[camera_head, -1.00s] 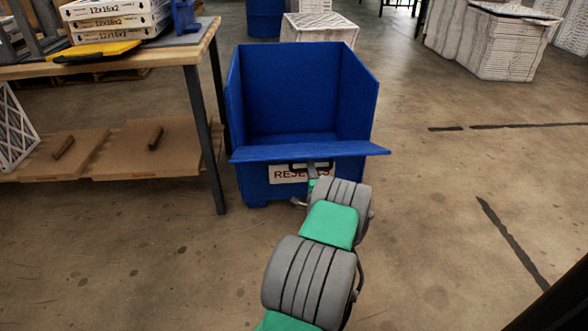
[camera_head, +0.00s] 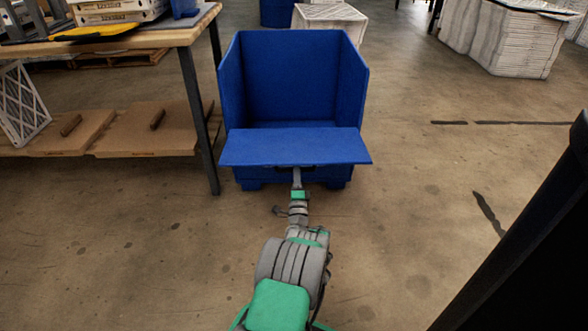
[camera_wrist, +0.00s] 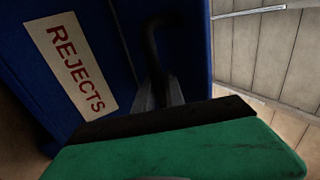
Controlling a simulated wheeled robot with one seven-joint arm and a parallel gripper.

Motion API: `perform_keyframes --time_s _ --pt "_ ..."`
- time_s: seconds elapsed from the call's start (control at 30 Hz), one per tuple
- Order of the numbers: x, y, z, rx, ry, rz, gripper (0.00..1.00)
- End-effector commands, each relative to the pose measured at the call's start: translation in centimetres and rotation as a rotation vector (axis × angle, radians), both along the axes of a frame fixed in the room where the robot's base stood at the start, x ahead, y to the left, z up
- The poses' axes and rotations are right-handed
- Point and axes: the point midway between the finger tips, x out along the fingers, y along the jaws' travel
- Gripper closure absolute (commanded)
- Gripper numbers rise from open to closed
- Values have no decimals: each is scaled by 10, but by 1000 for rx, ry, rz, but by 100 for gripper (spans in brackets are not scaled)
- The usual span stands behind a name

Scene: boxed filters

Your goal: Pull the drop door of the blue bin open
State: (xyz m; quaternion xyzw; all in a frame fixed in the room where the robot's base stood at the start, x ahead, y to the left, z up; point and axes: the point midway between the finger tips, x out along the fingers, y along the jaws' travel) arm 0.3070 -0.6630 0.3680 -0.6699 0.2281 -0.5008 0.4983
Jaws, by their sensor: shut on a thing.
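The blue bin (camera_head: 295,83) stands on the floor in the middle of the head view. Its drop door (camera_head: 295,146) is swung outward and tilted down toward me, so its inner face shows. In the wrist view the door's outer face (camera_wrist: 98,22) carries a white label reading REJECTS (camera_wrist: 72,62) and a black handle (camera_wrist: 153,42). My gripper (camera_head: 297,172) is at the door's outer edge, partly hidden under the door in the head view. In the wrist view my gripper (camera_wrist: 160,95) is shut on the black handle.
A workbench (camera_head: 150,38) with a lower shelf (camera_head: 150,130) stands close to the bin's left. White boxes (camera_head: 330,20) are behind the bin, and stacked boxes (camera_head: 495,42) stand at the back right. The floor right of the bin is clear. A dark post-like shape fills the lower right corner.

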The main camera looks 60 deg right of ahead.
Motion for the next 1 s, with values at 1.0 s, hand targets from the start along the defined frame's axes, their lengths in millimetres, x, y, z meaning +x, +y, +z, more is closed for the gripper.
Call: perform_keyframes --time_s 1.0 --pt "-3 -2 1 -4 -3 -3 65"
